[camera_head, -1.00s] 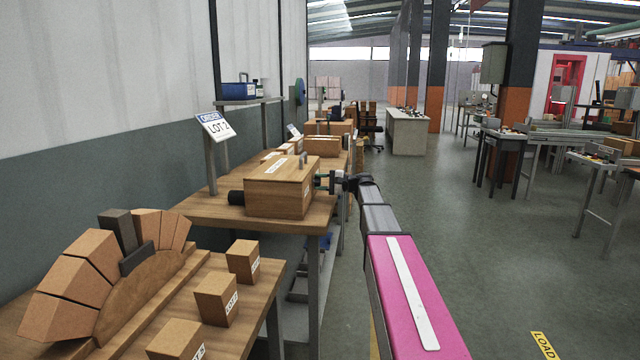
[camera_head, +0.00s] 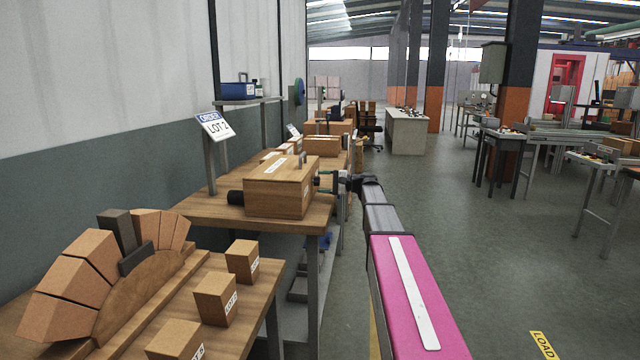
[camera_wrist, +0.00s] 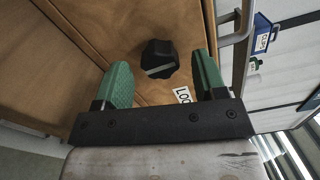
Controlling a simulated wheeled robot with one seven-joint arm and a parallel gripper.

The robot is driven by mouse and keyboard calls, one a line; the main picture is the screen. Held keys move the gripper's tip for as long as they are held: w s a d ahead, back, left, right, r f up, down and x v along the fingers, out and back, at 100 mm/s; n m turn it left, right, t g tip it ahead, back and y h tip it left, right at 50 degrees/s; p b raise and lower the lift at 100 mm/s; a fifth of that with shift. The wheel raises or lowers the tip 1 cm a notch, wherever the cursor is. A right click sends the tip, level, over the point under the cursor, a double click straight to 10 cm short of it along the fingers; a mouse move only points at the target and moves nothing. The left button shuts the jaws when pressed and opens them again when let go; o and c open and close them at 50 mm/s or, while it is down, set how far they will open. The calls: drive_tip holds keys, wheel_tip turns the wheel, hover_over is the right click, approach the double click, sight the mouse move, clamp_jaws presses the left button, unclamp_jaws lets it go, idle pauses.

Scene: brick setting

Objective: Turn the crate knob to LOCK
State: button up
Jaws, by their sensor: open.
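The wooden crate (camera_head: 278,192) stands on a workbench in the head view, with a metal handle on its top. In the wrist view the crate's wooden face (camera_wrist: 60,35) fills much of the picture. The dark faceted knob (camera_wrist: 160,58) sits on that face, with a pale line across it. My gripper (camera_wrist: 162,75) is open, with one green finger on each side of the knob and apart from it. A white label (camera_wrist: 183,95) reading "LOC", partly hidden, lies below the knob near the right finger.
The wooden bench (camera_head: 210,212) carries the crate. An order sign (camera_head: 214,126) reading "LOT 2" stands behind it. Several small boxes and a wooden arch (camera_head: 75,280) stand on the nearer bench.

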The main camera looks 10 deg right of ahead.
drive_tip(key=v, duration=0.9)
drive_tip(key=shift+d, duration=0.15)
